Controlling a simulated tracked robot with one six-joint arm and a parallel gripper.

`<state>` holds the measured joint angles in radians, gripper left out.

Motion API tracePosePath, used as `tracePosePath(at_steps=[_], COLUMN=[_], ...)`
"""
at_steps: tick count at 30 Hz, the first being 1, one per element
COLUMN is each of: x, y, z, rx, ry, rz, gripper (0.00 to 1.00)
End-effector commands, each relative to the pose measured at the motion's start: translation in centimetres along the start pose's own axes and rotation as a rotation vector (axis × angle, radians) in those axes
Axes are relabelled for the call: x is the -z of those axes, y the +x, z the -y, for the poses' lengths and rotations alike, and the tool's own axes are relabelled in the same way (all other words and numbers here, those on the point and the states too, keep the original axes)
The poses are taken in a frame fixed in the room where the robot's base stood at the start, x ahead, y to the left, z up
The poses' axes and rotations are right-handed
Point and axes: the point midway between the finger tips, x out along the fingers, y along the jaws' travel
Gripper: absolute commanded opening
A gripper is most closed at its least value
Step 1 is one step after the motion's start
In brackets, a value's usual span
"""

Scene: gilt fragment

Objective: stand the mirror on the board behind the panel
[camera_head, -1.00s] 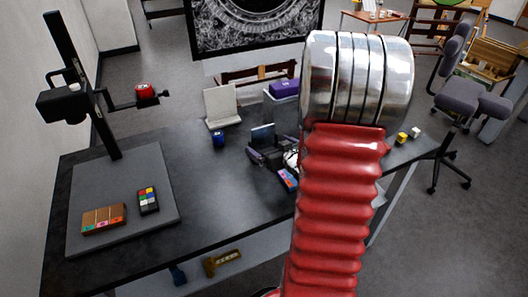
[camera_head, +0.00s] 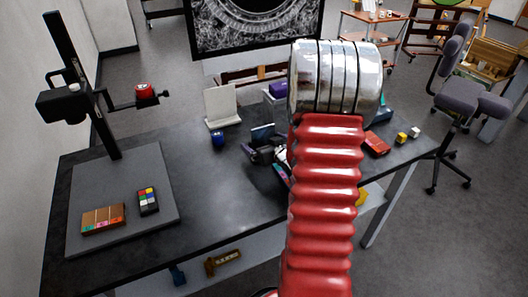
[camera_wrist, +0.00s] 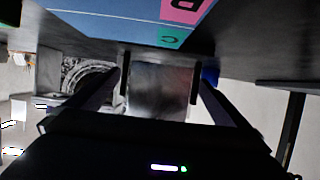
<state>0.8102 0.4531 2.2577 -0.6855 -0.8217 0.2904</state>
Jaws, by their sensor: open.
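A small bluish upright plate, apparently the mirror (camera_head: 262,133), stands near the middle of the table. In the wrist view a shiny grey plate, likely the same mirror (camera_wrist: 160,88), shows between the fingers. My gripper (camera_head: 258,150) is open and low over the table beside it, partly hidden by my red arm. Its two fingers (camera_wrist: 160,85) lie either side of the plate; I cannot tell whether they touch it. The grey board (camera_head: 120,200) lies at the table's left, with a brown panel (camera_head: 102,218) with coloured labels at its front.
A black column with a side arm rises from the board's rear. A blue pot (camera_head: 218,138) and a white stand (camera_head: 222,107) are left of my gripper. A lettered blue surface (camera_wrist: 150,20) is close in the wrist view.

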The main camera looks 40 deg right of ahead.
Motion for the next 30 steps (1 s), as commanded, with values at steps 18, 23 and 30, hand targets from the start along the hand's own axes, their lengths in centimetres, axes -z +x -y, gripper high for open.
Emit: tracePosePath(at_steps=[18, 23, 30], x=[-0.02, -0.02, -0.02], y=[0.15, 0.15, 0.15], z=[0.01, 0.01, 0.01], rx=[0.0, 0.0, 0.0], ry=[0.0, 0.0, 0.0], rz=[0.001, 0.001, 0.001], gripper=[0.97, 0.86, 0.69])
